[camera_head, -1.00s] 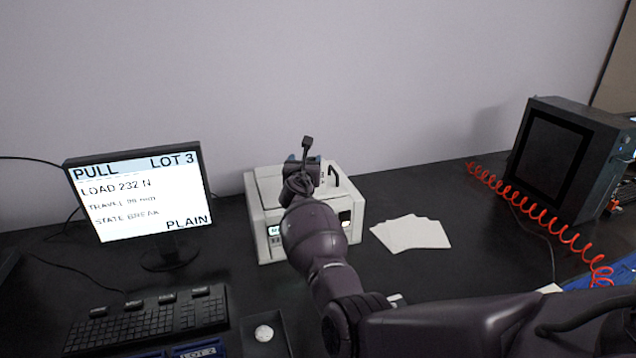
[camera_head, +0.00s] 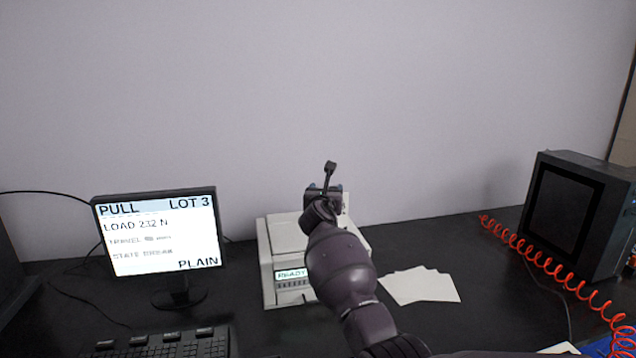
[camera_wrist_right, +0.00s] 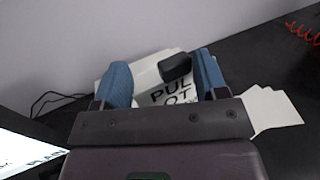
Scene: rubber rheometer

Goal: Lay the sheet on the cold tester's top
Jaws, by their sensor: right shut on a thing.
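The tester (camera_head: 285,258) is a pale box on the bench with a lit READY display on its front. My right gripper (camera_head: 323,192) is over the right part of its top, seen from behind in the head view. In the right wrist view, a white sheet printed with large black letters (camera_wrist_right: 172,96) shows between the two blue fingers of my right gripper (camera_wrist_right: 165,85), which is shut on it. A black piece (camera_wrist_right: 175,67) covers part of the sheet. I cannot tell whether the sheet touches the tester's top. My left gripper is not in view.
Several white sheets (camera_head: 420,286) lie fanned on the dark bench to the right. A monitor (camera_head: 160,238) and keyboard (camera_head: 165,343) stand on the left. A dark box-shaped unit (camera_head: 573,215) and a red coiled cord (camera_head: 535,282) are on the right.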

